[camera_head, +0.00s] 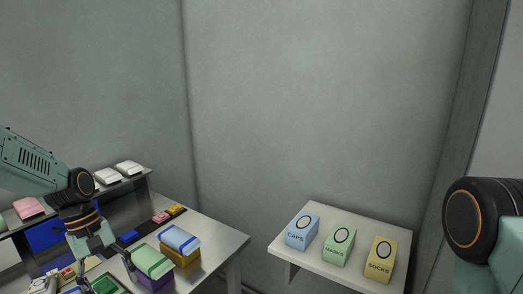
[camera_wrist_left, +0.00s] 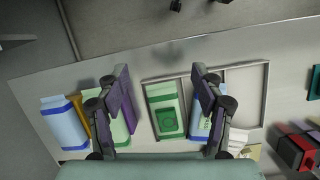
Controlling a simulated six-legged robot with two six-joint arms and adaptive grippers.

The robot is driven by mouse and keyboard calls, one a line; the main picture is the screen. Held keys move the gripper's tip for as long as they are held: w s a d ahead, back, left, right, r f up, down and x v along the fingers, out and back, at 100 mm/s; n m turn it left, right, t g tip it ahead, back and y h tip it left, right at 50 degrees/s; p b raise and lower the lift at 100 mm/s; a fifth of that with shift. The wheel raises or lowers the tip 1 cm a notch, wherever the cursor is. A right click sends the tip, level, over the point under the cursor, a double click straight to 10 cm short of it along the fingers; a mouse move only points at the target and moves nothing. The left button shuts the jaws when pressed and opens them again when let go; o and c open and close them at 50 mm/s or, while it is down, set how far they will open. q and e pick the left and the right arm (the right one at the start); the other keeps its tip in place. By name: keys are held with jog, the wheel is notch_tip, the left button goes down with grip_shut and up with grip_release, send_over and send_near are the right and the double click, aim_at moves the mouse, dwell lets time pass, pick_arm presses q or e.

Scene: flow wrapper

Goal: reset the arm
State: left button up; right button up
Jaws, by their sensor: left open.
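My left gripper (camera_head: 108,274) is low at the left of the head view, over the workbench. In the left wrist view my left gripper (camera_wrist_left: 160,76) has its two fingers spread wide, with nothing held between them. Below the gap a green pack (camera_wrist_left: 166,112) lies in a compartment of a tray (camera_wrist_left: 246,64). The green pack (camera_head: 106,286) also shows at the bottom of the head view. My right arm shows only as a dark joint and green link at the right edge; its gripper is out of the picture.
Green-topped (camera_head: 153,261) and blue-topped (camera_head: 180,239) stacks stand right of the left gripper on the workbench (camera_head: 222,240). A shelf with white packs (camera_head: 128,168) is behind. A separate table (camera_head: 350,224) holds CAPS (camera_head: 297,242), MASKS (camera_head: 335,257) and SOCKS (camera_head: 378,268) boxes.

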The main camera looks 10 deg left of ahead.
pick_arm(q)
jog(key=s+d+f+m+y+b, duration=0.15)
jog(key=s+d+f, duration=0.25)
jog(key=f, duration=0.4)
jog(key=s+d+f+m+b, duration=0.2)
jog(key=s+d+f, duration=0.1)
jog(key=s+f, duration=0.3)
jog(key=s+d+f+m+b, duration=0.2)
jog(key=s+d+f, duration=0.15)
jog(key=f, duration=0.55)
jog(key=s+d+f+m+y+b, duration=0.1)
jog(key=s+f+m, duration=0.1)
jog(key=s, duration=0.5)
jog(key=s+d+f+m+t+b, duration=0.1)
jog(key=s+d+f+m+b, duration=0.1)
jog(key=s+f, duration=0.2)
jog(key=s, duration=0.3)
jog(key=shift+s+t+y, duration=0.3)
jog(key=shift+s+y, duration=0.05)
jog(key=shift+f+m, duration=0.1)
jog(key=shift+m, duration=0.15)
jog(key=shift+s+a, duration=0.1)
